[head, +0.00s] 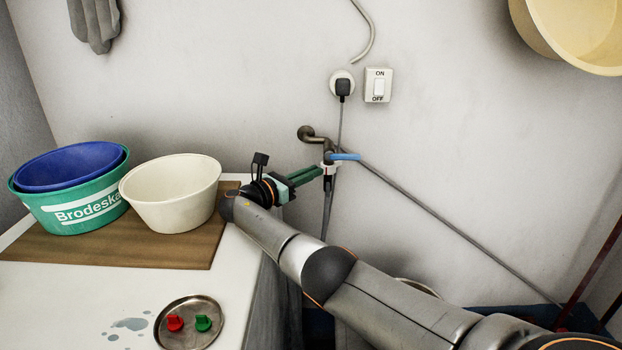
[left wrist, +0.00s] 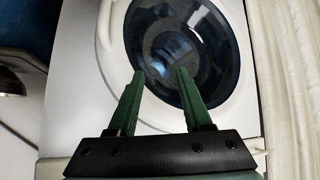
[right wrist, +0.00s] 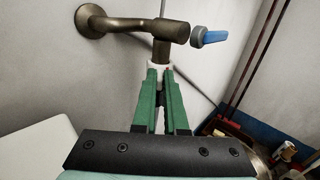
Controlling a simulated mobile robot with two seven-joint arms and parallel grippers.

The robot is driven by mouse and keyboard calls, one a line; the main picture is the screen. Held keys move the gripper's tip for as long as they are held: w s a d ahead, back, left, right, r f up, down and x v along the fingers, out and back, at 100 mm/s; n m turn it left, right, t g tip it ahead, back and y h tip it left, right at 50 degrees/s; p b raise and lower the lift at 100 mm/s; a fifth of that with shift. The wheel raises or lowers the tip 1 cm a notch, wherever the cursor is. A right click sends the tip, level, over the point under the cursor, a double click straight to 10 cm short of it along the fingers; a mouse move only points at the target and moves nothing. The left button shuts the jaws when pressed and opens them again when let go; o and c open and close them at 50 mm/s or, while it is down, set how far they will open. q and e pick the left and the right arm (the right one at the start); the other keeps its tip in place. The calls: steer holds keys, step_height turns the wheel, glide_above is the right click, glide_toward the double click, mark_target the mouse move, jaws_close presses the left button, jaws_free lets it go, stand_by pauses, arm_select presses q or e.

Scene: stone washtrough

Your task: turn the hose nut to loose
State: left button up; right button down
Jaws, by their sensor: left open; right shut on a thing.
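The hose nut is a small pale piece (right wrist: 154,71) below the tap's spout in the right wrist view. In the head view it shows only as a small light patch (head: 328,163) at the fingertips. My right gripper (head: 327,172) is shut on it, its green fingers (right wrist: 161,78) reaching up from below and hiding most of it. The brass tap (right wrist: 172,30) comes out of the wall and has a blue lever (right wrist: 212,37). My left gripper (left wrist: 155,75) is open and empty, in front of a round dark-glass door (left wrist: 180,50); it is outside the head view.
A white bowl (head: 170,195) and blue and green basins (head: 60,215) stand on a brown board (head: 150,252) at left. A metal dish (head: 190,335) holds a red and a green knob. A plug (head: 342,88) and an ON/OFF switch (head: 378,85) are above the tap.

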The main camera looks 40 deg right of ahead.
mark_target(329, 169)
steer(key=shift+r, duration=0.1)
steer(key=c, duration=1)
jaws_free()
steer(key=shift+o, duration=0.2)
